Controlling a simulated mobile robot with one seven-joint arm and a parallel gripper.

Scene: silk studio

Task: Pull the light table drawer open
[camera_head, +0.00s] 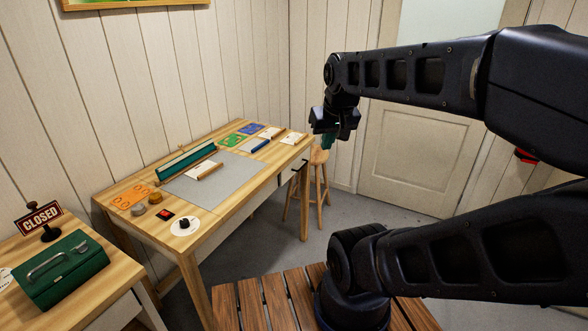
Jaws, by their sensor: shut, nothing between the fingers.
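A wooden work table (233,221) with a grey mat stands along the left wall. A pale drawer front (281,180) is under its top at the right end, with a dark handle (294,187) on it. The drawer looks shut, seen at a steep angle. My gripper (335,126) is shut and empty, in the air right of the table's far right end and above the stool. It is apart from the handle. The fingertips are small and dark in this view.
A wooden stool (319,157) stands right of the table. On the table lie a green-edged bar (187,160), coloured cards (250,129) and a white disc with a black knob (185,226). A side table at lower left holds a green box (62,268) and a CLOSED sign (38,217).

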